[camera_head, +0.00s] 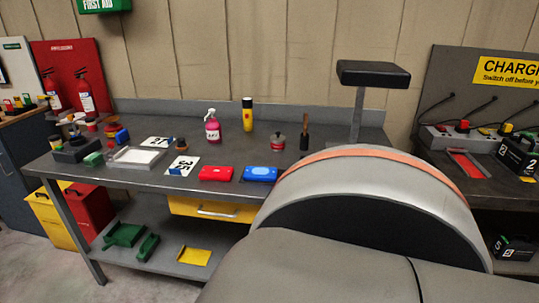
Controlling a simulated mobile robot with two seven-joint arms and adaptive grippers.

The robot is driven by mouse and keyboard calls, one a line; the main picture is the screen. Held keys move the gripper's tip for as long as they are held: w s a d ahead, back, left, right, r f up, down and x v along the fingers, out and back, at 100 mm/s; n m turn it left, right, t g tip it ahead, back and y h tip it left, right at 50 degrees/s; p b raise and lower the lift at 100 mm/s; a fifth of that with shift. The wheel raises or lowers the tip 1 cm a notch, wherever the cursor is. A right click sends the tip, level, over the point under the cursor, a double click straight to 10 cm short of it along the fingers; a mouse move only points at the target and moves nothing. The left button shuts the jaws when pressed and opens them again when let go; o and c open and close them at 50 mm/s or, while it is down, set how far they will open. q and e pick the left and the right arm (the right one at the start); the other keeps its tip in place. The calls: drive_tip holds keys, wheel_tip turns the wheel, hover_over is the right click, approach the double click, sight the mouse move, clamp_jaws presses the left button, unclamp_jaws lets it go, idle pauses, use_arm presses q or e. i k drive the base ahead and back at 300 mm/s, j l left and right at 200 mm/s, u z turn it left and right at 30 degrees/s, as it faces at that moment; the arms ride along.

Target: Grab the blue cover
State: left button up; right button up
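A blue item (260,174), which looks like the blue cover, lies flat near the front edge of the grey workbench (225,150). It has a lighter blue oval on top. A red item (215,174) of similar shape lies just to its left, with a small gap between them. Neither of my grippers is in the head view, and nothing is touching the blue item.
A pink spray bottle (212,128), a yellow bottle (247,115), a small tin (278,142) and a brush (304,133) stand farther back. Number cards (182,166) and a white tray (134,157) lie left. A yellow drawer (212,210) is below.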

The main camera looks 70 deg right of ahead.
sight(267, 174)
drive_tip(key=z, duration=2)
